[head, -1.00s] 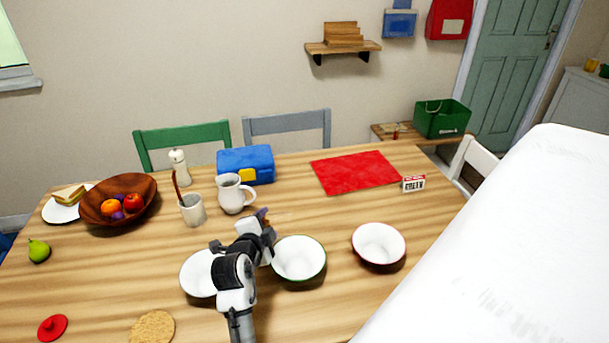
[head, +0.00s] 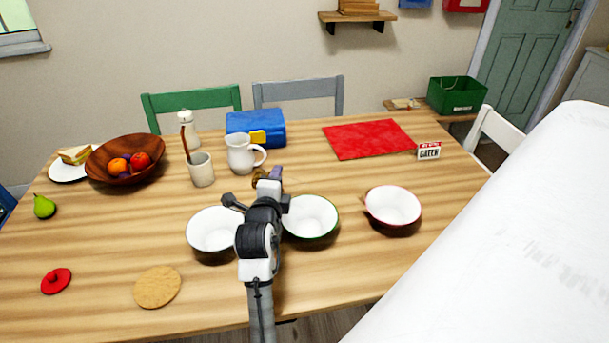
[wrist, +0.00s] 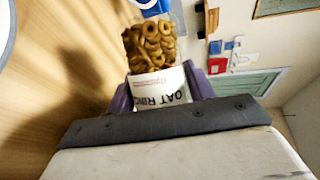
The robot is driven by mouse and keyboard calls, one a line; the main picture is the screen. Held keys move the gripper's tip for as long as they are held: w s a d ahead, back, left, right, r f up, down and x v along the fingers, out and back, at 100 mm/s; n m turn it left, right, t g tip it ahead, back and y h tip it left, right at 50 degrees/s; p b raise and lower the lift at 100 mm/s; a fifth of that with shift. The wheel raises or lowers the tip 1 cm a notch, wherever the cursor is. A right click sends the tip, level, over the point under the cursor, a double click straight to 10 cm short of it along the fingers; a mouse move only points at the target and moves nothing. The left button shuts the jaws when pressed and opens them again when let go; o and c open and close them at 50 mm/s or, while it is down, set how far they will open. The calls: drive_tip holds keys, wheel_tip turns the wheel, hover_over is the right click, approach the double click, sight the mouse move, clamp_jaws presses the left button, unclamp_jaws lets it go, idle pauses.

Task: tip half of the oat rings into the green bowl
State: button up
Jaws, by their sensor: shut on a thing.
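My gripper (head: 268,180) is shut on the oat rings container (wrist: 158,90), above the table behind the gap between the left and middle bowls. No falling rings show.
A white bowl (head: 212,231) stands left of my arm and a red-rimmed bowl (head: 393,206) at right. A white jug (head: 242,154), a cup (head: 201,170) and a blue box (head: 256,130) stand behind. A cork mat (head: 158,287) lies front left.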

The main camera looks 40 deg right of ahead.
drive_tip(key=shift+d+f, duration=0.1)
drive_tip(key=shift+d, duration=0.35)
drive_tip(key=shift+a, duration=0.25)
drive_tip(key=shift+d, duration=0.1)
drive_tip(key=shift+s, duration=0.1)
drive_tip(key=shift+r+b, duration=0.2)
drive_tip(key=shift+b, duration=0.1)
